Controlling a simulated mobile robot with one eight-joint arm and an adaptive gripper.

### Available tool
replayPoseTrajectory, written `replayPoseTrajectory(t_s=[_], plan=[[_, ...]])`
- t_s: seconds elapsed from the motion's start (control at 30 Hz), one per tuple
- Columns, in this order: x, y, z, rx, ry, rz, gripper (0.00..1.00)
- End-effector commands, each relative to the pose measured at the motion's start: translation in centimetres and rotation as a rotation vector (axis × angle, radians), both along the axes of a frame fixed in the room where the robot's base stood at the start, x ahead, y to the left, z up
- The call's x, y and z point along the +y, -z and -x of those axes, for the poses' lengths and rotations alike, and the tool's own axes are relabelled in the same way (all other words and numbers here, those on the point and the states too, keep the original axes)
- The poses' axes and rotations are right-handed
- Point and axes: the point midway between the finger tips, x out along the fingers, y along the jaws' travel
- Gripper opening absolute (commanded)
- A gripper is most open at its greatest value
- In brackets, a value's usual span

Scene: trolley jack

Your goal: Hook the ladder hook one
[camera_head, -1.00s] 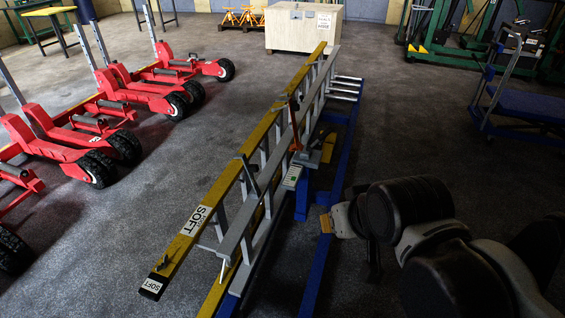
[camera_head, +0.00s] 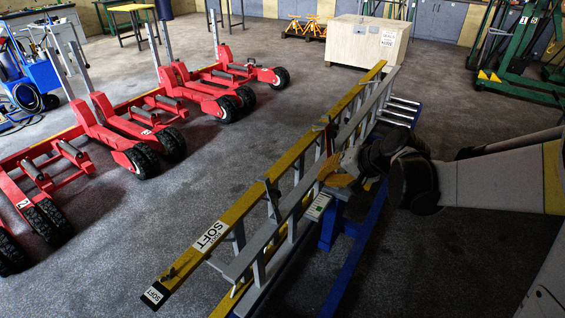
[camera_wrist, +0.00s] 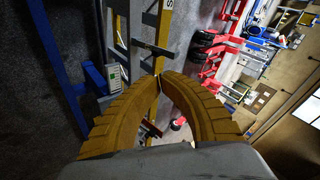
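A long yellow and grey ladder (camera_head: 215,237) lies lengthwise on a blue frame (camera_head: 352,262). A dark bar-shaped hook (camera_head: 271,193) crosses its side rails near the middle; a dark bar also shows in the wrist view (camera_wrist: 152,47), just beyond my fingertips. Which part is hook one, I cannot tell. A red lever (camera_head: 323,140) stands farther along the ladder, close to my gripper. My gripper (camera_head: 338,178) has orange fingers and is over the ladder's right side. In the wrist view its curved fingertips (camera_wrist: 159,77) meet, with nothing visible held between them.
Red wheeled jacks (camera_head: 150,130) stand in a row on the left. A wooden crate (camera_head: 367,40) stands beyond the ladder's far end. Green machinery (camera_head: 515,60) is at the back right. The grey floor between the ladder and the red jacks is clear.

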Motion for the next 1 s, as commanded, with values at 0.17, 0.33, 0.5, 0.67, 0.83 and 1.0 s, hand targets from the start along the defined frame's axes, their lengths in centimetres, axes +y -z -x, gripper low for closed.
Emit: replayPoseTrajectory(t_s=[0.17, 0.33, 0.5, 0.67, 0.83, 1.0], plan=[[0.0, 3.0, -4.4, 0.008, 0.014, -0.133, 0.0], [-0.1, 6.5, -7.5, 0.012, 0.023, -0.263, 0.0], [-0.4, 10.5, -9.6, 0.01, 0.027, -0.392, 0.0], [-0.7, 14.5, -10.5, 0.002, 0.028, -0.511, 0.0], [-1.0, 18.1, -10.3, -0.008, 0.024, -0.611, 0.0], [-1.1, 20.1, -9.9, -0.016, 0.022, -0.669, 0.0]])
